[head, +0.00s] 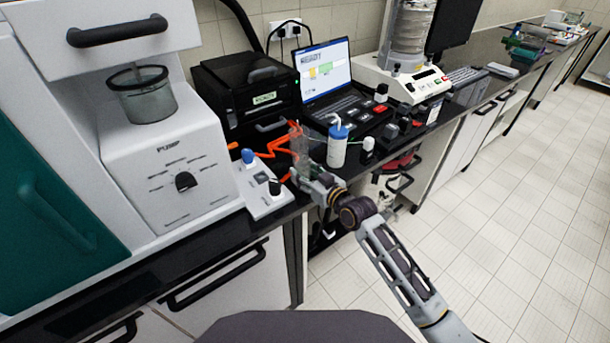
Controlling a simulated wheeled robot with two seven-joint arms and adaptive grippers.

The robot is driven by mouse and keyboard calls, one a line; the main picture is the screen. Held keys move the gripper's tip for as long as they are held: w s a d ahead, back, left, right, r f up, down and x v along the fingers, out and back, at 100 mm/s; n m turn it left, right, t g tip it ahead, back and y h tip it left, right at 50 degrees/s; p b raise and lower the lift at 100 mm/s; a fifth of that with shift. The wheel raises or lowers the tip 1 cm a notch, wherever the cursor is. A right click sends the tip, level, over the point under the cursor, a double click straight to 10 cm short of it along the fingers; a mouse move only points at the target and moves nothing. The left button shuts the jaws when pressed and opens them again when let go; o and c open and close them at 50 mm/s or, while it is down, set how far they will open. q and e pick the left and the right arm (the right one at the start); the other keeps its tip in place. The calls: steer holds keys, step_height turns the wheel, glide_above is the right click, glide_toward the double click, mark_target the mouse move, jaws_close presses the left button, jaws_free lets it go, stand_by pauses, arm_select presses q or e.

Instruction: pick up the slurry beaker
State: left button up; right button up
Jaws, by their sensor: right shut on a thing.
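A tall clear beaker (299,146), which I take to be the slurry beaker, is upright at the front of the bench, between the white control box and the wash bottle. My right gripper (304,180) is at the lower part of this beaker and shut on it; the fingers are small and partly hidden by my wrist. I cannot tell whether the beaker's base touches the bench. My left gripper is not in view.
A white wash bottle (337,148) with a blue cap stands close right of the beaker, with a small bottle (368,146) beyond. Orange tubing (275,146) runs behind. The white pump (170,165) stands left; a laptop (335,85) and sieve shaker (405,75) are further back.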

mark_target(298, 158)
steer(key=shift+r, duration=2.2)
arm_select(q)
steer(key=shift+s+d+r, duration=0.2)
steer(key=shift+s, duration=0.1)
arm_select(e)
step_height(298, 158, up, 5)
steer(key=shift+f, duration=0.2)
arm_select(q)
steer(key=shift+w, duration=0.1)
arm_select(e)
steer(key=shift+r, duration=0.15)
arm_select(q)
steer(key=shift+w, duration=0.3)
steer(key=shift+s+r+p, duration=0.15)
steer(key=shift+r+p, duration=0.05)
steer(key=shift+p, duration=0.2)
